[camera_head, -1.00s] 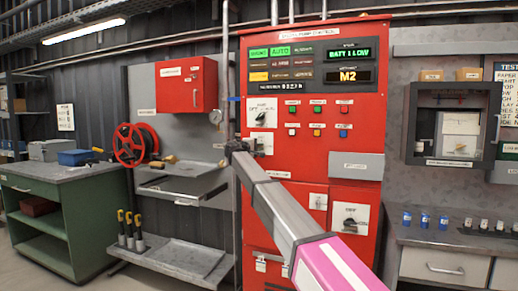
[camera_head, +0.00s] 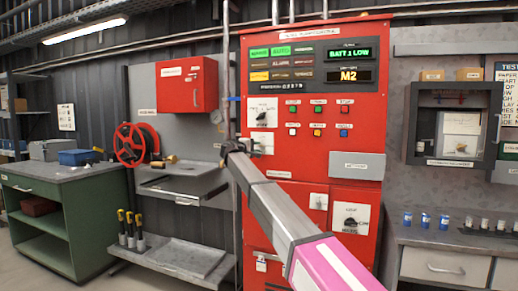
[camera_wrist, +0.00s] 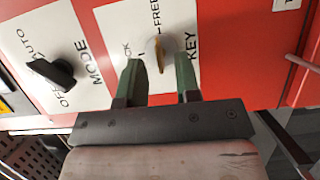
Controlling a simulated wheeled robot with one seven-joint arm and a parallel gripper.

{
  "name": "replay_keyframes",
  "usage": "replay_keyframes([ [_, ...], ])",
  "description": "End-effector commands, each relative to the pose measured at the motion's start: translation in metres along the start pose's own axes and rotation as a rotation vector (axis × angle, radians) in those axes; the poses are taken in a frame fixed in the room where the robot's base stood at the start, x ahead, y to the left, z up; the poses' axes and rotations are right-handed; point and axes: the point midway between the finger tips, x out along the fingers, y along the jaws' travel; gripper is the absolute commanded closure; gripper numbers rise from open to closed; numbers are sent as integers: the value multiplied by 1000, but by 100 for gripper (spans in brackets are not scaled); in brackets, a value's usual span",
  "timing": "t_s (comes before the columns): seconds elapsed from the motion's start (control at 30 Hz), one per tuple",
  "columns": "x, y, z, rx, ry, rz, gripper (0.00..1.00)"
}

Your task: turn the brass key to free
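The brass key (camera_wrist: 160,53) sits in a round lock on a white plate (camera_wrist: 181,18) marked KEY, with LOCK and FREE lettering. In the wrist view the key lies between the two green fingertips of my gripper (camera_wrist: 160,78). My gripper is open, with a visible gap on each side of the key. The key appears edge-on, its long side running up and down the picture. In the head view my gripper (camera_head: 244,147) is at the KEY plate on the red pump panel (camera_head: 310,160), and the key itself cannot be made out.
A black MODE knob (camera_wrist: 52,70) on its own white plate is beside the key plate. Another knob (camera_head: 350,221) is lower on the panel. A vertical pipe (camera_head: 227,80) runs by the panel's left edge. A red hose wheel (camera_head: 130,145) is further left.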

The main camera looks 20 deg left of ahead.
Motion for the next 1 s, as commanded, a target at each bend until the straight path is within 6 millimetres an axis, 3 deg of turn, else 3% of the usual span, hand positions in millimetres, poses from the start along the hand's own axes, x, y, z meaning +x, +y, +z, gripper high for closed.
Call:
replay_keyframes([
  [0.2, -44, 0, 1, 0, 2, 0, 69],
  [0.4, -71, -1, 1, 0, 1, 0, 69],
  [0.6, -81, 0, 0, 0, 1, 0, 69],
  [1.0, -81, 0, 0, 0, 1, -1, 69],
])
